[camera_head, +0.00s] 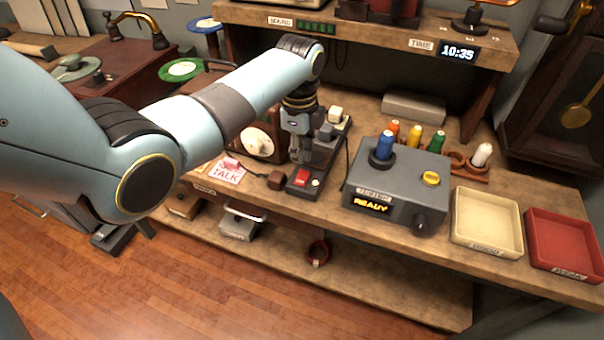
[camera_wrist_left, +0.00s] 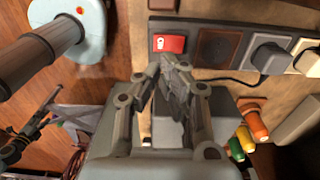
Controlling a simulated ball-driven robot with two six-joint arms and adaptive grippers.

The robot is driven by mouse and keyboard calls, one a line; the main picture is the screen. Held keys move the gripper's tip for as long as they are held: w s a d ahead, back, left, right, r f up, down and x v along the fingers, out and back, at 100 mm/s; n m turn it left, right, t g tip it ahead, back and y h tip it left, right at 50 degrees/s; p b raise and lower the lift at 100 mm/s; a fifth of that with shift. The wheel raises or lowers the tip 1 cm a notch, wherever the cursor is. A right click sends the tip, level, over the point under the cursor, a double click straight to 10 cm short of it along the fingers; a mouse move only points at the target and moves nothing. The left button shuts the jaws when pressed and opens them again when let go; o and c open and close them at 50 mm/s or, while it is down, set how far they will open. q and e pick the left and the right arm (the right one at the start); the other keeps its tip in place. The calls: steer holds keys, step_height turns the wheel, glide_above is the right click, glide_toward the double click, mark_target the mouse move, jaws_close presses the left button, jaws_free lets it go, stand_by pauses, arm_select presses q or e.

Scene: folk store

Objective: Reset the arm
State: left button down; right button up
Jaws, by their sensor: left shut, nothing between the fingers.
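My left arm reaches in from the left in the head view, and its gripper (camera_head: 301,152) points down over a dark power strip (camera_head: 301,187) on the wooden bench. The gripper is shut and empty; its fingers (camera_wrist_left: 172,75) meet in the left wrist view. The strip's red switch (camera_head: 302,176) is just below the fingertips in the head view and also shows in the left wrist view (camera_wrist_left: 169,44). I cannot tell whether the fingers touch the strip.
A grey box reading READY (camera_head: 395,190) stands right of the gripper, with a blue spool (camera_head: 382,148) on top. Coloured spools stand behind it. A cream tray (camera_head: 487,222) and a red tray (camera_head: 565,245) lie at the right. An upper shelf (camera_head: 370,32) overhangs the back.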

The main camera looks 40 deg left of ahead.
stand_by(0.3)
arm_select(q)
steer(key=s+f+n+b, duration=0.7)
steer(key=s+f+b, duration=0.5)
steer(key=s+f, duration=1.1)
steer(key=s+f+n+b, duration=0.8)
steer(key=s+f+b, duration=0.4)
steer(key=s+f, duration=1.1)
step_height(320, 180, down, 9)
steer(key=shift+s+r+t+y, duration=0.15)
steer(key=shift+s+t+y, duration=0.2)
steer(key=shift+t+y, duration=0.05)
steer(key=shift+a, duration=0.1)
